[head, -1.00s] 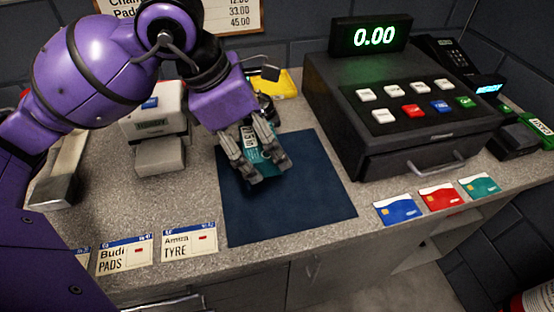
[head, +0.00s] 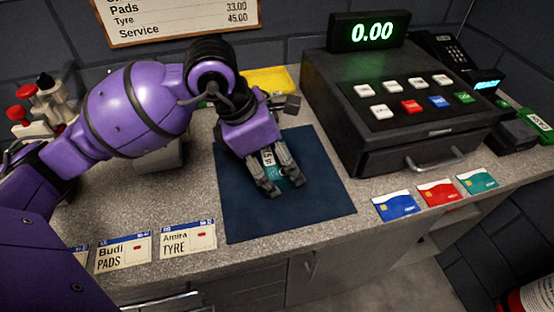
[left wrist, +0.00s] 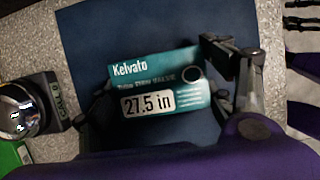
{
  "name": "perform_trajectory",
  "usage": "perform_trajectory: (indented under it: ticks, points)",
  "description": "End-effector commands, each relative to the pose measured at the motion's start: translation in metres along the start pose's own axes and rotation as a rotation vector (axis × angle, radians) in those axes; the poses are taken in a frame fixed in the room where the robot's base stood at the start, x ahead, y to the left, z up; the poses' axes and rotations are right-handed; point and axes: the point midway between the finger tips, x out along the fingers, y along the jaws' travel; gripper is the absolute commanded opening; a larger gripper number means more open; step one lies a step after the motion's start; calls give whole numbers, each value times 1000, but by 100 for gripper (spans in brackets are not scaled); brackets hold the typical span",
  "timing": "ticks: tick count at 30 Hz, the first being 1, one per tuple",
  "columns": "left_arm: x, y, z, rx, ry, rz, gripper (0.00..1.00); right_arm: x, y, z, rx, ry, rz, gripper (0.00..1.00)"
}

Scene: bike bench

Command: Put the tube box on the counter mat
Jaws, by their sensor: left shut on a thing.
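The tube box (left wrist: 155,78) is teal, with "Kelvato" and "27.5 in" facing the left wrist camera. In the head view the tube box (head: 267,157) is partly hidden by the fingers. My left gripper (head: 285,186) is shut on it, one finger on each side. The counter mat (head: 285,220) is dark blue and lies flat in the middle of the counter. The box is over the mat, inside its edges and low down; I cannot tell whether it touches. The mat also shows behind the box in the left wrist view (left wrist: 90,35).
A black cash register (head: 400,110) stands right of the mat. Blue (head: 397,206), red (head: 440,192) and teal (head: 477,181) cards lie before it. Name cards (head: 188,237) line the front left edge. A yellow tray (head: 275,80) is behind. A bell (left wrist: 20,115) stands beside the mat.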

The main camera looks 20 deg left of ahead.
Motion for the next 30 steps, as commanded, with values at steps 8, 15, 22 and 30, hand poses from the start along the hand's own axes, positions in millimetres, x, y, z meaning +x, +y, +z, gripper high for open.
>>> perform_trajectory:
  ticks: [8,15,22,30]
  points:
    - [2,0,-1,0,1,-1,93,1,0,2,-1,-3,0,40]
    - [2,0,-1,0,1,-1,93,0,0,2,-1,-3,1,40]
    - [-16,1,1,0,-1,4,93,-2,1,-1,1,1,2,40]
    - [-74,2,0,0,0,5,93,-3,1,-2,1,1,2,40]
